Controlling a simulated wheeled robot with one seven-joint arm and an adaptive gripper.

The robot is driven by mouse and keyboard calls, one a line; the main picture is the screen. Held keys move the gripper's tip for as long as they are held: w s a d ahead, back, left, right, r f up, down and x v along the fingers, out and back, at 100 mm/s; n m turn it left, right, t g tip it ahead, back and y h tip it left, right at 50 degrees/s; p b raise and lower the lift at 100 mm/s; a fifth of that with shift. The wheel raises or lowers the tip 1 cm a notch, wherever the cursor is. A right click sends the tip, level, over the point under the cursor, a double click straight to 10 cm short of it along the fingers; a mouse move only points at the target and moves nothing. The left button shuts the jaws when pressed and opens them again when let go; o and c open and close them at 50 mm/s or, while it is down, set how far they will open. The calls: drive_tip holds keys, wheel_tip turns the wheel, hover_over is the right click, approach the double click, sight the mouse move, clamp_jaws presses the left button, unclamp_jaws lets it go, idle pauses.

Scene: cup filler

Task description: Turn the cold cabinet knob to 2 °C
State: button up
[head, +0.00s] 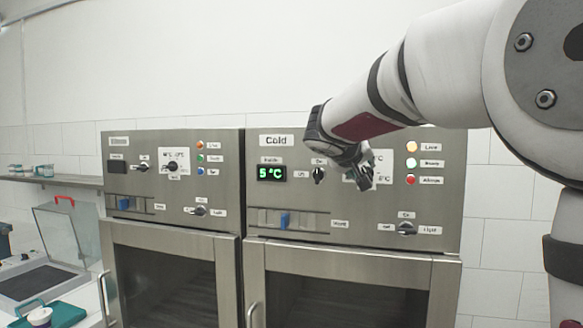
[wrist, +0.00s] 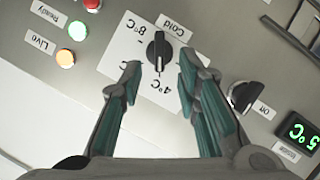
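The cold cabinet (head: 352,225) is the right one of two steel units; its green display (head: 271,173) reads 5 °C. The black temperature knob (wrist: 158,48) sits on a white dial plate (wrist: 128,50) marked 8 °C and 4 °C in the wrist view, which shows the panel turned around. The knob's bar lies nearly upright in that picture. My gripper (wrist: 160,68) is open, its teal-padded fingers to either side of the knob's lower end, with gaps showing. In the head view my gripper (head: 360,180) hides the knob and part of the plate.
A black Off switch (wrist: 244,95) is close to one finger. Yellow, green and red lamps (head: 411,163) are right of the dial. A light switch (head: 407,229) is below. A second cabinet (head: 172,180) stands at left.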

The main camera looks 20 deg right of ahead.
sight(365, 172)
drive_tip(key=shift+p+x, duration=0.35)
drive_tip(key=shift+x, duration=2)
clamp_jaws()
